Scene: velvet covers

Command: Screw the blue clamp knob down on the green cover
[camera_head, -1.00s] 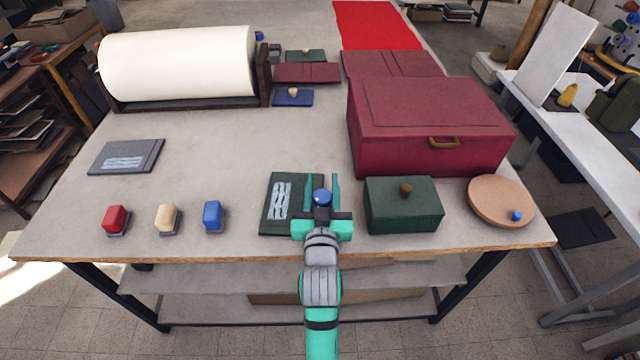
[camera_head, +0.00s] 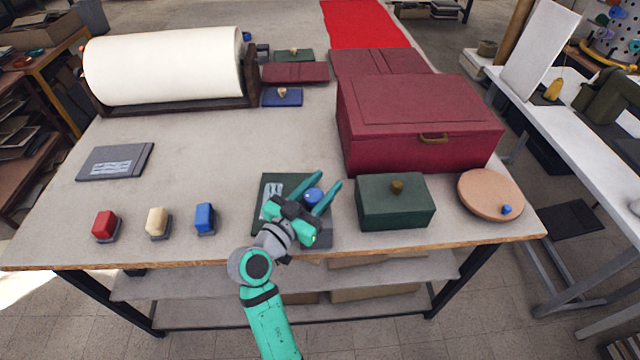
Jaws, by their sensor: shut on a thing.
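The green cover (camera_head: 290,181) lies flat near the table's front edge, a dark green panel with a grey marked patch. The blue clamp knob (camera_head: 312,194) is a round blue ball over its right part. My gripper (camera_head: 322,182) is shut on the knob, with its two teal fingers on either side of it. The fingers point away and to the right. My wrist and gripper body hide the front part of the cover and whatever is under the knob, so I cannot see its thread or seat.
A dark green box (camera_head: 394,207) with a brown knob stands close right of my gripper, a big red box (camera_head: 420,125) behind it. A round wooden disc (camera_head: 482,187) with a small blue piece is farther right. Red, cream and blue blocks (camera_head: 204,219) stand left.

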